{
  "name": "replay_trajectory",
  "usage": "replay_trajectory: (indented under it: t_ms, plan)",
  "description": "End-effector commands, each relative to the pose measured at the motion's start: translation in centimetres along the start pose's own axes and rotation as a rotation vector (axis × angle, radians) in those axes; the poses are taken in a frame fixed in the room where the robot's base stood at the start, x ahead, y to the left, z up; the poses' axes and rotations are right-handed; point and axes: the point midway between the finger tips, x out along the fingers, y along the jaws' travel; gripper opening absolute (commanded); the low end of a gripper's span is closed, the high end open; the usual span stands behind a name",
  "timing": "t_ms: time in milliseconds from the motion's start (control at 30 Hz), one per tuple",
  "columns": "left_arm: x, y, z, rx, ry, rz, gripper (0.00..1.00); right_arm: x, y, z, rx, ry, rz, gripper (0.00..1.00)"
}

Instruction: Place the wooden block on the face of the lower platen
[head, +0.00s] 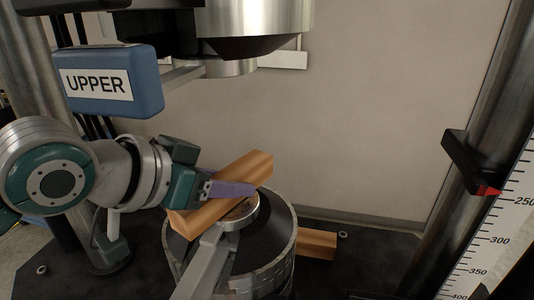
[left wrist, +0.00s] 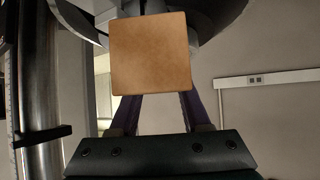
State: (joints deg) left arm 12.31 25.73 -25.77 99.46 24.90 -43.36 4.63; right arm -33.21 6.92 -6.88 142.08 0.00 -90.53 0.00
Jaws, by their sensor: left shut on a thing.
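My left gripper (head: 240,190) is shut on a long orange-brown wooden block (head: 256,165). The block lies slantwise across and above the small round lower platen (head: 250,219), hiding much of its face. I cannot tell whether the block touches the platen. In the left wrist view, the square end of the block (left wrist: 150,55) faces the camera between the purple fingers (left wrist: 197,105). My right gripper is in neither view.
A round metal base (head: 270,255) carries the platen. A grey bar (head: 205,258) runs up to it. A second wooden piece (head: 318,243) lies behind the base. The upper metal cylinder (head: 260,18) and blue "UPPER" box (head: 112,80) hang above. A column with scale (head: 500,215) stands right.

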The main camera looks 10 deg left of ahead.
Motion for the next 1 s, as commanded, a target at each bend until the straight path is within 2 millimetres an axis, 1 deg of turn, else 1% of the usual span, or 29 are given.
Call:
replay_trajectory:
  t_ms: [167,300,333,567,867,967,1000]
  plan:
    - [0.0,0.0,-0.1,0.001,0.003,0.000,0.00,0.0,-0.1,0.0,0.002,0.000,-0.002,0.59]
    - [0.2,0.0,0.3,0.000,0.003,0.000,0.00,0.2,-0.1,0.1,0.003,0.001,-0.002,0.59]
    - [0.1,0.0,0.2,0.000,0.002,0.000,0.50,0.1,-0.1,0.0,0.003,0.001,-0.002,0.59]
    - [0.1,0.0,0.2,0.000,0.002,0.000,0.76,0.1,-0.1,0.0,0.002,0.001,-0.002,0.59]
    - [-0.1,0.0,-0.1,0.000,0.003,0.000,0.77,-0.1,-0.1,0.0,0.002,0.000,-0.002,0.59]
    - [-0.8,-0.1,-0.1,0.001,0.004,-0.001,0.77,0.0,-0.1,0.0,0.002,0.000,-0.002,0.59]
    - [-1.2,-0.1,0.0,0.001,0.004,-0.001,0.77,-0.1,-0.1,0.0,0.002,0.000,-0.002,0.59]
